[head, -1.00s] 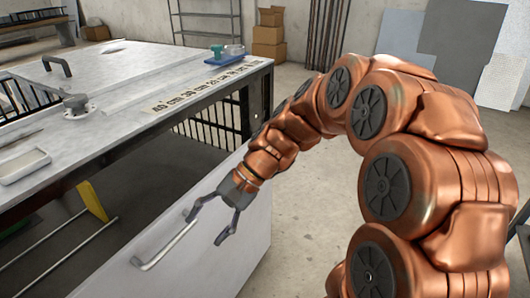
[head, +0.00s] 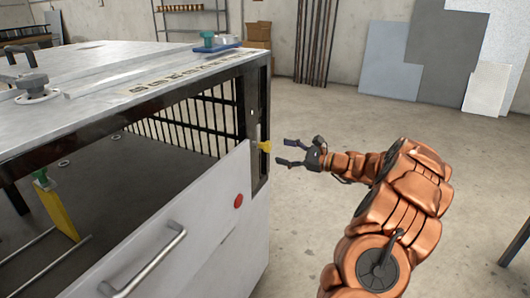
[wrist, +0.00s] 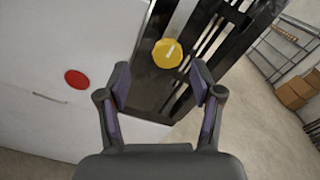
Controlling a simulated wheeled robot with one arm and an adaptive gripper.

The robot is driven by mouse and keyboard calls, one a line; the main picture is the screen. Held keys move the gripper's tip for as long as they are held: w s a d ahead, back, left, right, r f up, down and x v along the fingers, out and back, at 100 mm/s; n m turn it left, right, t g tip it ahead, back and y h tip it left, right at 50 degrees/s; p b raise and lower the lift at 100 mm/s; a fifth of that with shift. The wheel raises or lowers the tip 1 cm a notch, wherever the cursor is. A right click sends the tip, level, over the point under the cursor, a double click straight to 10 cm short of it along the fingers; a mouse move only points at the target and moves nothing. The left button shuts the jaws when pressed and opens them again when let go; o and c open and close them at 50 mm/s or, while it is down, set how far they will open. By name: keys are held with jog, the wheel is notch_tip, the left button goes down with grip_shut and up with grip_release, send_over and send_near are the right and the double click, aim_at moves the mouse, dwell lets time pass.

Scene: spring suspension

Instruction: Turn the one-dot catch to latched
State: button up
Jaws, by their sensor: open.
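A yellow catch (head: 265,146) sticks out from the dark post at the cabinet's front right corner. In the wrist view it is a round yellow knob (wrist: 167,53) with a short pale mark on its face; I cannot make out any dots or whether it is latched. My gripper (head: 284,152) is open and empty, a little right of this catch with its fingers pointing at it. In the wrist view my gripper (wrist: 161,69) has the knob just beyond and between its fingertips, apart from them.
A white front panel with a bar handle (head: 147,263) and a red disc (head: 238,201) stands left of the catch. A yellow upright with a green top (head: 57,208) is inside the frame. A blue tray (head: 214,50) lies on top.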

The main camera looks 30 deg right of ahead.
aim_at(270, 147)
jog(key=x, duration=0.4)
jog(key=d+x, duration=0.1)
jog(key=x, duration=0.2)
jog(key=shift+w+f, duration=0.15)
jog(key=shift+w, duration=0.25)
grip_shut()
dwell(0.4)
